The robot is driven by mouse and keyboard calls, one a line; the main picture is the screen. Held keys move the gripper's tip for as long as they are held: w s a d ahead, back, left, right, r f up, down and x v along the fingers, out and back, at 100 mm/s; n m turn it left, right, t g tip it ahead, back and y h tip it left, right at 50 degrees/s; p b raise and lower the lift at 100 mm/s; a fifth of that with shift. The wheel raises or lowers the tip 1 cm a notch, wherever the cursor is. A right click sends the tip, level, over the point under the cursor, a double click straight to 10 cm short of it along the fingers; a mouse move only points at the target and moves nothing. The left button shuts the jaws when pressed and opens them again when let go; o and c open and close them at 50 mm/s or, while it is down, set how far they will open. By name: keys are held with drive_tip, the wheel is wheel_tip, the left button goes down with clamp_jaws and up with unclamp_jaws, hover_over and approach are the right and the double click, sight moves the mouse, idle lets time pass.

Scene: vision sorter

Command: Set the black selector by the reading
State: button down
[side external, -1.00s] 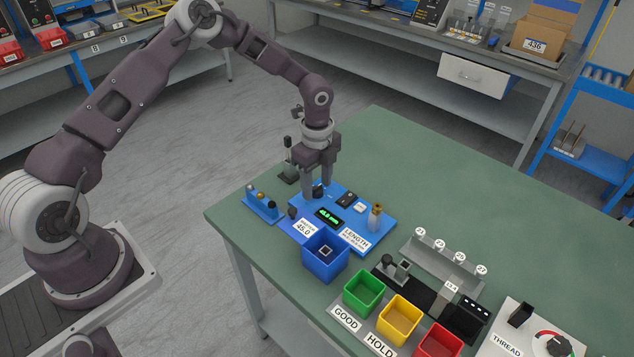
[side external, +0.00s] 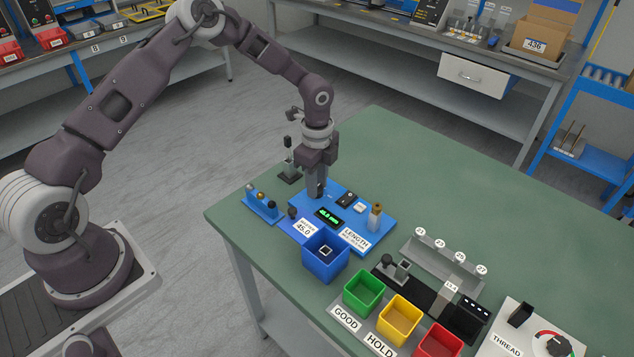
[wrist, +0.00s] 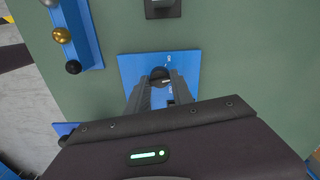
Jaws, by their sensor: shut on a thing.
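The black selector (wrist: 159,71) is a round knob on the blue length gauge panel (side external: 379,230). In the wrist view it sits between my fingertips. My gripper (side external: 317,192) points down at the panel's far left end and is shut on the selector; its fingers hide most of the knob in the side view. The gauge's display (side external: 329,215) shows green digits, too small to read surely. A white card (side external: 306,228) beside it reads 45.0. A LENGTH label (side external: 356,239) lies at the panel's front edge.
A blue bin (side external: 325,262) with a small part inside stands just in front. A blue rack with several balls (side external: 263,206) lies left. Green (side external: 362,298), yellow (side external: 399,325) and red (side external: 438,345) bins stand front right.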

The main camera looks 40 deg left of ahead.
drive_tip(key=n, duration=0.5)
drive_tip(key=shift+n, duration=2.4)
drive_tip(key=c, duration=1.1)
unclamp_jaws()
wheel_tip(320, 180, up, 7)
drive_tip(key=shift+r, duration=0.1)
drive_tip(key=shift+r, duration=0.1)
